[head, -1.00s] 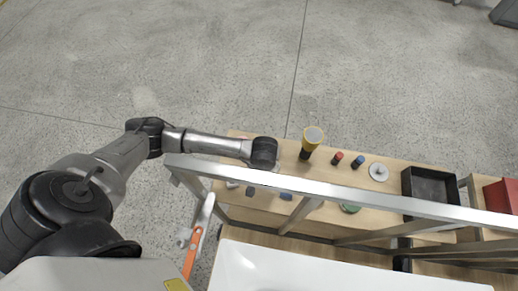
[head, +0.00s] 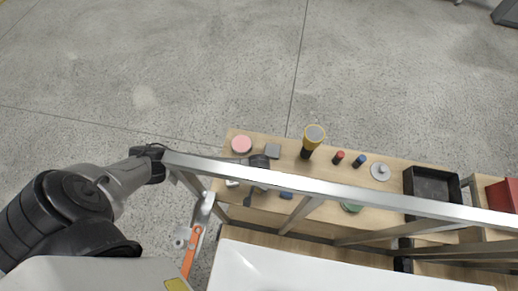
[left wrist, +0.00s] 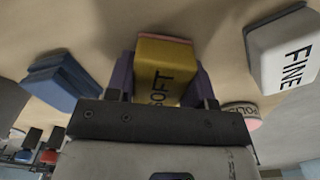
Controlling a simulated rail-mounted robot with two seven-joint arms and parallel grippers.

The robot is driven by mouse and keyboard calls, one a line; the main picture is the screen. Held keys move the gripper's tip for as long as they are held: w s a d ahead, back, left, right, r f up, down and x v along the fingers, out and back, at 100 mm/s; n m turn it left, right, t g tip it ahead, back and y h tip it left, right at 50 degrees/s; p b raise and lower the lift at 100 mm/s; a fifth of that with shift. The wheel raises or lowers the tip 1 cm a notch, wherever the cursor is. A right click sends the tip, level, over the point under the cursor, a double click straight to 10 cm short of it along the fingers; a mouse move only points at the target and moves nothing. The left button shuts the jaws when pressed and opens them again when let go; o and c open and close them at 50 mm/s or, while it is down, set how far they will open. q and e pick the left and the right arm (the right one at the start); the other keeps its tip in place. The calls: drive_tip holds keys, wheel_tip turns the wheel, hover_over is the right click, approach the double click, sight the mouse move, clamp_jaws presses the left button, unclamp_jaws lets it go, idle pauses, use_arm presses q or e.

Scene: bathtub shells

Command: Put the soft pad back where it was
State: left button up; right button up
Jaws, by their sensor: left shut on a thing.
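My right gripper is not in view.
In the left wrist view a white "FINE" block (left wrist: 284,50) is at right, a blue block (left wrist: 62,82) at left, and a pink disc (left wrist: 243,115) is close by.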

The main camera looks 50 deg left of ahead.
use_arm(q)
drive_tip(key=shift+f, duration=0.25)
drive_tip(key=o, duration=1)
drive_tip(key=shift+c, duration=0.2)
drive_tip(key=shift+r, duration=0.25)
wheel_tip(320, 180, up, 11)
drive_tip(key=shift+a+f+p, duration=0.1)
drive_tip(key=shift+f+p, duration=0.1)
drive_tip(key=shift+p, duration=0.55)
drive_tip(key=shift+r, duration=0.6)
